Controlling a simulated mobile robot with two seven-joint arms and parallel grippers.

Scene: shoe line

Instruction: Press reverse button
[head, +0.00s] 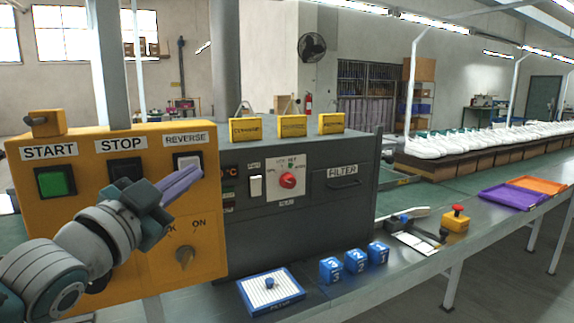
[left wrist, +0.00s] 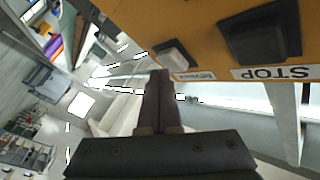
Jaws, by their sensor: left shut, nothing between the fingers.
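The yellow control panel (head: 90,225) stands at the left with START, STOP and REVERSE labels. The reverse button (head: 187,161) is a pale square in a dark frame at the panel's upper right. It also shows in the left wrist view (left wrist: 174,57), upside down beside the dark stop button (left wrist: 262,40). My left gripper (head: 197,171) is shut and empty, its purple fingers angled up just in front of the reverse button's lower edge. In the left wrist view the fingertips (left wrist: 159,75) lie just below and left of the button. I cannot tell whether they touch it. My right gripper is not in view.
The green start button (head: 55,181) and a rotary knob (head: 184,257) share the panel. A dark machine (head: 300,215) with a red dial adjoins it at right. Blue blocks (head: 355,261) and a white-topped blue tray (head: 270,292) lie on the bench.

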